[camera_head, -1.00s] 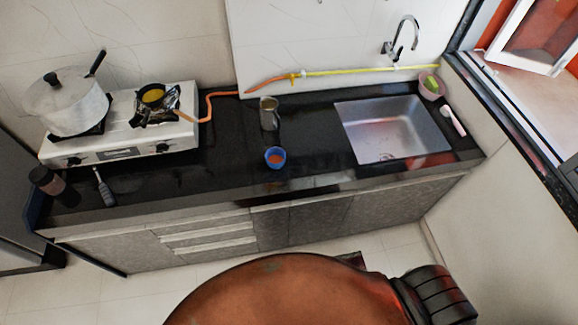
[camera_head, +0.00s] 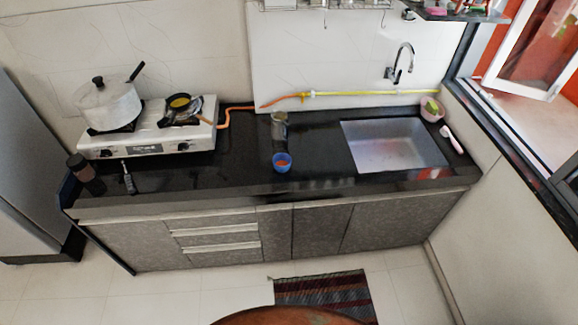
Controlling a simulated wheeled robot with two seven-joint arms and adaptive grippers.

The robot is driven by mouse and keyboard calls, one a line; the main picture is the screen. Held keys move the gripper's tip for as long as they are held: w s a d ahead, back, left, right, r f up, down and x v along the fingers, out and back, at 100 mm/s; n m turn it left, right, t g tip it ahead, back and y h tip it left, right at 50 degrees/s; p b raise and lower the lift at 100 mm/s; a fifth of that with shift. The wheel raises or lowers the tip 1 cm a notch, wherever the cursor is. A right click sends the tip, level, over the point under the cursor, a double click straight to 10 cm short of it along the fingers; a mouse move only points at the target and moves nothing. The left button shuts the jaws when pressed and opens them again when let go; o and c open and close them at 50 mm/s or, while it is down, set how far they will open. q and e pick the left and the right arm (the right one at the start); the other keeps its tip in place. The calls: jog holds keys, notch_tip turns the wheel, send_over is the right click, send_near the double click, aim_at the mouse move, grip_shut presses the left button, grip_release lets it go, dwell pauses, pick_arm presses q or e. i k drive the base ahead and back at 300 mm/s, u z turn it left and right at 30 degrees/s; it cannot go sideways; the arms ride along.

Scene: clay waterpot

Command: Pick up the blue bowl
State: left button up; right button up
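The blue bowl (camera_head: 282,166) stands near the front edge of the black countertop (camera_head: 232,169), about midway along it. Something orange-red shows inside the bowl. A metal jug (camera_head: 279,127) stands just behind it. Neither of my grippers is in view.
A white gas stove (camera_head: 150,141) with a lidded pot (camera_head: 108,104) and a small pan (camera_head: 179,103) stands at the left. A sink (camera_head: 392,146) is set in at the right. A dark jar (camera_head: 84,172) stands at the front left. A striped mat (camera_head: 324,289) lies on the floor before the cabinets.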

aim_at(282, 161)
jog(key=u, duration=0.65)
jog(key=i, duration=1.7)
jog(key=z, duration=0.65)
